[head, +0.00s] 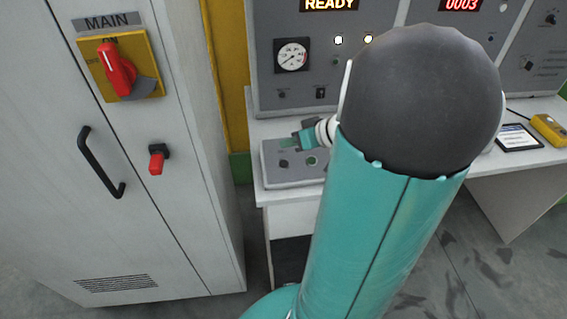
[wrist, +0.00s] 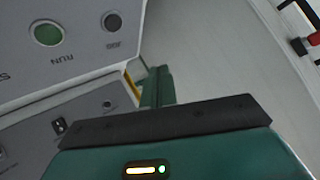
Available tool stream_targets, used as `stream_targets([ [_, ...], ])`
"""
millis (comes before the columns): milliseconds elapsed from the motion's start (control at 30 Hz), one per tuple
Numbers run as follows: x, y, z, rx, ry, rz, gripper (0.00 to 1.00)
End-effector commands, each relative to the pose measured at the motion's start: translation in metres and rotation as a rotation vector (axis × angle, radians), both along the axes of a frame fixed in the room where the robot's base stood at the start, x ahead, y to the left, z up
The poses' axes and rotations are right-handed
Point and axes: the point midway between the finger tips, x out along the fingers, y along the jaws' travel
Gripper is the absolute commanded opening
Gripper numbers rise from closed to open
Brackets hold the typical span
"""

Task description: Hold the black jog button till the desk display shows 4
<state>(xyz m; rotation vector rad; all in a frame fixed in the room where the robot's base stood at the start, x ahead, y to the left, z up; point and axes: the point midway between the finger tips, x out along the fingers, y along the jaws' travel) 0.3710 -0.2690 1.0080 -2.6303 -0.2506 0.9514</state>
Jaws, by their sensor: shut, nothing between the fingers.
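The black jog button (wrist: 112,21), labelled JOG, sits beside the larger green RUN button (wrist: 47,33) on a grey button box. In the head view the jog button (head: 283,163) shows at the left of the box top (head: 290,178). My gripper (head: 290,142) is shut and empty, over the back edge of the box. In the wrist view my gripper's teal fingers (wrist: 156,85) point up the picture, apart from the jog button. The red desk display (head: 462,4) reads 0003.
A READY display (head: 330,4) and a round gauge (head: 291,55) are on the desk panel. A grey cabinet with a red MAIN switch (head: 117,68) and black handle (head: 101,162) stands at left. A yellow device (head: 549,130) and a tablet (head: 518,138) lie at right.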

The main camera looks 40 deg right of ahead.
Motion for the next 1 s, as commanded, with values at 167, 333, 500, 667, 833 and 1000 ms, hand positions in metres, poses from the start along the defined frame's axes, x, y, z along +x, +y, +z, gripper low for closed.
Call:
stream_targets([
  [167,0.004,-0.002,-0.017,0.004,0.002,-0.002,0.00],
  [333,0.009,-0.004,-0.040,0.005,0.001,-0.003,0.00],
  [500,0.015,-0.007,-0.061,0.005,0.002,-0.004,0.00],
  [667,0.018,-0.010,-0.075,0.004,0.000,-0.003,0.00],
  [833,0.020,-0.011,-0.081,0.001,0.001,-0.003,0.00],
  [1000,0.020,-0.011,-0.081,0.000,0.000,-0.004,0.00],
])
